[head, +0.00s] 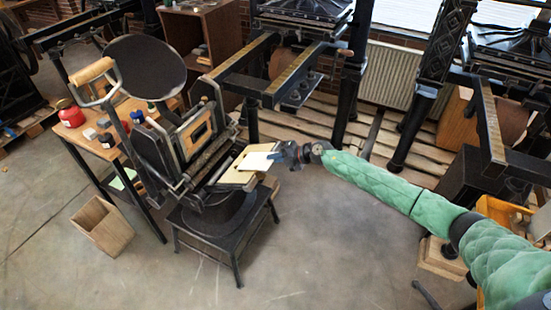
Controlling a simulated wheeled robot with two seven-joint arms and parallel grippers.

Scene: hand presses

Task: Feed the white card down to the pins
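The white card (255,162) lies over the pale wooden feed board (233,177) at the front right of the black hand press (185,140). My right gripper (277,155) is at the card's right edge, its fingertips meeting that edge. It looks closed on the card, though the fingers are small and dark here. The card looks roughly flat, close above or on the board; I cannot tell which. The pins are too small to make out. My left gripper is not in view.
The press stands on a low black table (262,208), with a round ink disc (141,67) and a wooden-handled lever (92,71). A wooden bin (102,228) stands on the floor at left. Larger presses stand behind. The floor in front is clear.

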